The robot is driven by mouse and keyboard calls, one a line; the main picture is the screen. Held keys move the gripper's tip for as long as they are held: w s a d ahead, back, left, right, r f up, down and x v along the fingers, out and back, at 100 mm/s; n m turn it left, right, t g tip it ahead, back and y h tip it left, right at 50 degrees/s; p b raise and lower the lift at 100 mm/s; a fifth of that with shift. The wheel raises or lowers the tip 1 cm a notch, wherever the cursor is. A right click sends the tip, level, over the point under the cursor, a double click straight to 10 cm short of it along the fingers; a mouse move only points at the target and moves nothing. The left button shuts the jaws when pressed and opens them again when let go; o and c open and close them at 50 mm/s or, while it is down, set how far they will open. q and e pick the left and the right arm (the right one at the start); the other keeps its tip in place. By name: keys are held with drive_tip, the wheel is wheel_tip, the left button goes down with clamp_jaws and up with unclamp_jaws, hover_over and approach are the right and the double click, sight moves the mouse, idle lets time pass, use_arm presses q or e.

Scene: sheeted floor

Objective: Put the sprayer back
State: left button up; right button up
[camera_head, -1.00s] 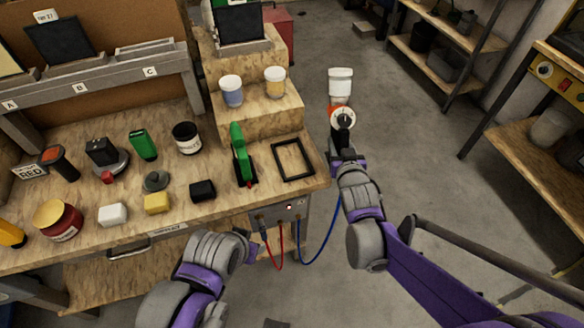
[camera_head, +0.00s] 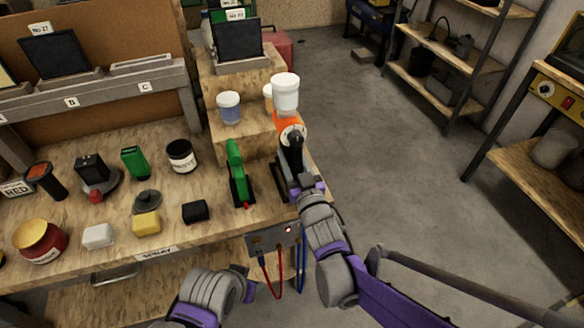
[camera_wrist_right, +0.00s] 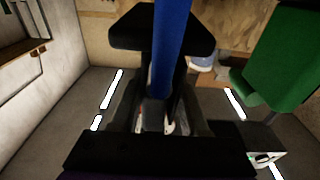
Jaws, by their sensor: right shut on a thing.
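The sprayer (camera_head: 289,128) has an orange body, a white cup (camera_head: 285,92) on top and a dark handle. My right gripper (camera_head: 293,168) is shut on its handle and holds it upright at the bench's right edge. The black square frame (camera_head: 280,184) on the bench top is mostly hidden behind the gripper; I cannot tell whether the sprayer touches it. In the right wrist view, the dark handle (camera_wrist_right: 155,115) lies between the fingers, with a blue hose (camera_wrist_right: 172,45) in front. My left gripper (camera_head: 250,288) is low in front of the bench, its fingers unclear.
A white-lidded cup (camera_head: 229,107) stands on the wooden step behind; another is partly hidden. Several jars, blocks and tools cover the bench to the left. The floor (camera_head: 400,180) to the right is clear.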

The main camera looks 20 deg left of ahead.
wheel_tip(320, 180, down, 4)
drive_tip(key=shift+r+b, duration=0.2)
drive_tip(key=shift+b, duration=0.15)
drive_tip(key=o, duration=0.8)
drive_tip(key=shift+s, duration=0.15)
drive_tip(key=v, duration=1.1)
drive_tip(key=shift+s+d+b, duration=0.3)
drive_tip(key=shift+b, duration=0.1)
